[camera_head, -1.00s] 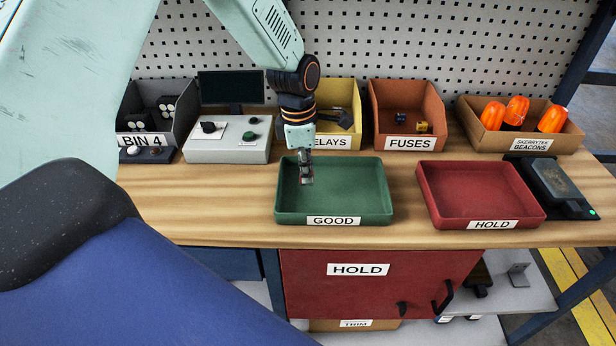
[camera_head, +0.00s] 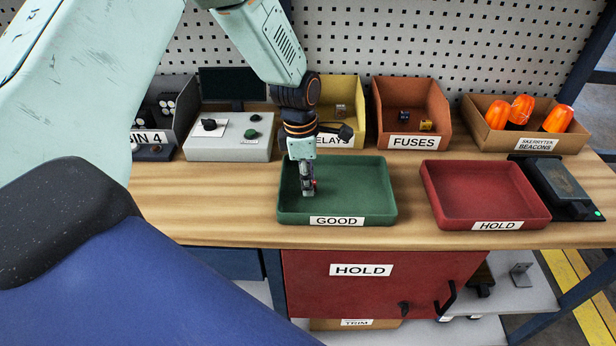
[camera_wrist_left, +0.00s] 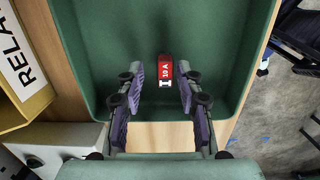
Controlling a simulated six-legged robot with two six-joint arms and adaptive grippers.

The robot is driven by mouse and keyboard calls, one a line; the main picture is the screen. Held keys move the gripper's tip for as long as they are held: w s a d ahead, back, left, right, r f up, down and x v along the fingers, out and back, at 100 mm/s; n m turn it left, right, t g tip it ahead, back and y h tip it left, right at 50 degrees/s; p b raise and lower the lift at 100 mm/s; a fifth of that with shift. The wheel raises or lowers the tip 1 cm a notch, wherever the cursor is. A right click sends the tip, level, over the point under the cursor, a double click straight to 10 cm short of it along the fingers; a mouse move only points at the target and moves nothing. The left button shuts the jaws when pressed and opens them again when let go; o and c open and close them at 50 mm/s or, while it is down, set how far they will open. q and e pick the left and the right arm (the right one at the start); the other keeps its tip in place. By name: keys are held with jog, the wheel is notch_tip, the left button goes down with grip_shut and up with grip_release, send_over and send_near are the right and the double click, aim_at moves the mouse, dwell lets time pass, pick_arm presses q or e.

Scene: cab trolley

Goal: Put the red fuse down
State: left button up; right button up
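The red fuse (camera_wrist_left: 165,71), marked 10 A with a pale end, shows in the left wrist view over the floor of the green GOOD tray (camera_wrist_left: 92,45). In the head view only a small red bit of it (camera_head: 315,183) shows beside the fingers. My left gripper (camera_wrist_left: 161,78) is open, one finger on each side of the fuse with a gap at both. In the head view the left gripper (camera_head: 308,188) points down into the left part of the GOOD tray (camera_head: 365,218). I cannot tell whether the fuse touches the tray floor. My right gripper is not in view.
The red HOLD tray (camera_head: 436,207) stands to the right, empty. Behind are the yellow RELAYS bin (camera_head: 352,97), the orange-brown FUSES bin (camera_head: 437,105), and the SKERRYTEK BEACONS box (camera_head: 482,137). A grey control box (camera_head: 228,150) stands to the left. Bare bench lies left of the GOOD tray.

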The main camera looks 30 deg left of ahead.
pick_arm(q)
jog(key=shift+s+d+r, duration=0.2)
jog(key=shift+d+r, duration=0.1)
jog(key=shift+w+r, duration=0.1)
jog(key=shift+r, duration=0.1)
notch_tip(320, 180, up, 12)
jog(key=a, duration=0.1)
jog(key=shift+s+a+f+p, duration=0.15)
jog(key=shift+s+a+p, duration=0.05)
jog(key=shift+p, duration=0.25)
jog(key=shift+s+d, duration=0.15)
dwell(0.4)
dwell(0.4)
